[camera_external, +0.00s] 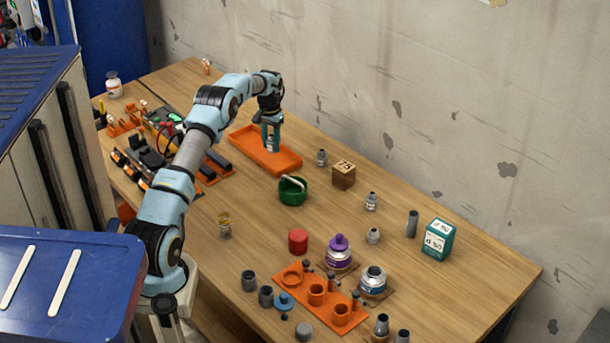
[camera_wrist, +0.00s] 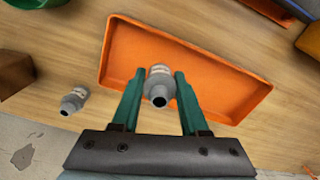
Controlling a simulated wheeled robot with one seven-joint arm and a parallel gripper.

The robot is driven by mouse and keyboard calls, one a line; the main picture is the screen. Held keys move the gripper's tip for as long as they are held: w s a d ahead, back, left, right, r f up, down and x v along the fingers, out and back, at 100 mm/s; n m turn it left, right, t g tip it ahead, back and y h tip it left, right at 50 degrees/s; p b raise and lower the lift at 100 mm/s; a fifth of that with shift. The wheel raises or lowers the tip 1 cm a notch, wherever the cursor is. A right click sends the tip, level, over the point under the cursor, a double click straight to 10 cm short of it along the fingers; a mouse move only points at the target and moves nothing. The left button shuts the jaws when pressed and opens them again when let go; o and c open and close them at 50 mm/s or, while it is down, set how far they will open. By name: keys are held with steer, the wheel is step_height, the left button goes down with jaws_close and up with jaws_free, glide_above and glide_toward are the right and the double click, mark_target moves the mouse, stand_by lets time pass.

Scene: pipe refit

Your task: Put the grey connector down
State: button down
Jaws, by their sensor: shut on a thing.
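My gripper (camera_wrist: 158,98) is shut on the grey connector (camera_wrist: 160,85), which sits between its two green fingers in the wrist view. In the external view my gripper (camera_external: 271,135) is above the orange tray (camera_external: 291,165), toward the back of the table. The orange tray (camera_wrist: 240,107) also shows behind the connector in the wrist view and looks empty. I cannot tell whether the connector touches the tray floor. A second grey connector (camera_wrist: 74,101) lies outside the tray, left of my gripper in the wrist view; a similar one (camera_external: 321,158) stands right of the tray in the external view.
A wooden block (camera_external: 344,175) and a green bowl (camera_external: 292,192) stand near the tray. An orange rack (camera_external: 325,305) with fittings is at the front. Tools and dark bars (camera_external: 218,161) lie left of the tray. The wall runs along the back edge.

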mark_target(271, 152)
steer(key=shift+f+p, duration=0.5)
steer(key=shift+f, duration=1.55)
steer(key=shift+f, duration=0.1)
steer(key=shift+f, duration=0.15)
steer(key=shift+c, duration=2.1)
jaws_free()
